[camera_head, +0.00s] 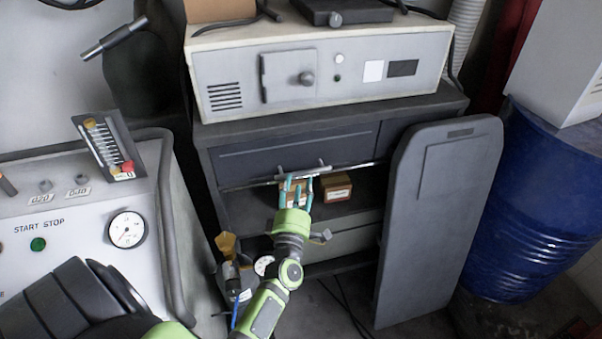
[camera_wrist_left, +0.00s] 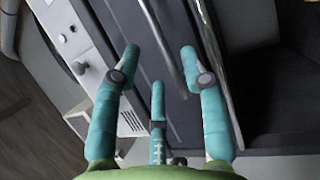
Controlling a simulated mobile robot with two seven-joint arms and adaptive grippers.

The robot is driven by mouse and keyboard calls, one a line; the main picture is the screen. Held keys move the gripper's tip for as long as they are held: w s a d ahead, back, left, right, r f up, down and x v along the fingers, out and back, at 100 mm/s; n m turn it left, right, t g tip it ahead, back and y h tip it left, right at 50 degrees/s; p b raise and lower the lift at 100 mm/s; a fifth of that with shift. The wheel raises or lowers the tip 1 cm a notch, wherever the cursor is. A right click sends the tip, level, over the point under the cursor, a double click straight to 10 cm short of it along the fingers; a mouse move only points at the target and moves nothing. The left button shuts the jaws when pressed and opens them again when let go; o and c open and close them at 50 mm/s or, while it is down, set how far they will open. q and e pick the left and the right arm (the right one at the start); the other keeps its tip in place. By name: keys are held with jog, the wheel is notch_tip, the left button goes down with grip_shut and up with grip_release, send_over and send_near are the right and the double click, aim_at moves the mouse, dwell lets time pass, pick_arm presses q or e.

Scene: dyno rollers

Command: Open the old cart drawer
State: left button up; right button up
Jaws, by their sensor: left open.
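The old cart (camera_head: 424,107) is a dark grey cabinet, with its wide drawer (camera_head: 240,164) directly under the top. A thin bar handle (camera_head: 318,169) sits along the drawer's lower front edge. In the left wrist view the handle (camera_wrist_left: 161,38) runs lengthwise beside the dark drawer front (camera_wrist_left: 125,30). My left gripper (camera_head: 297,182) is at the handle, its teal fingers spread. In the wrist view the left gripper (camera_wrist_left: 159,58) has fingers on either side of the handle; contact cannot be told. My right gripper is not in view.
A beige instrument box (camera_head: 420,72) stands on the cart. Small boxes, one brown (camera_head: 337,187), sit on the open shelf below the drawer. A grey panel (camera_head: 425,235) leans at the right, near a blue barrel (camera_head: 530,205). A control console (camera_head: 85,215) stands left.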

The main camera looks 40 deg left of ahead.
aim_at(301, 173)
pick_arm(q)
jog(key=x, duration=0.4)
jog(key=shift+w+a, duration=0.1)
jog(key=shift+w, duration=0.3)
jog(key=shift+w+a, duration=0.1)
jog(key=shift+w, duration=0.05)
grip_shut()
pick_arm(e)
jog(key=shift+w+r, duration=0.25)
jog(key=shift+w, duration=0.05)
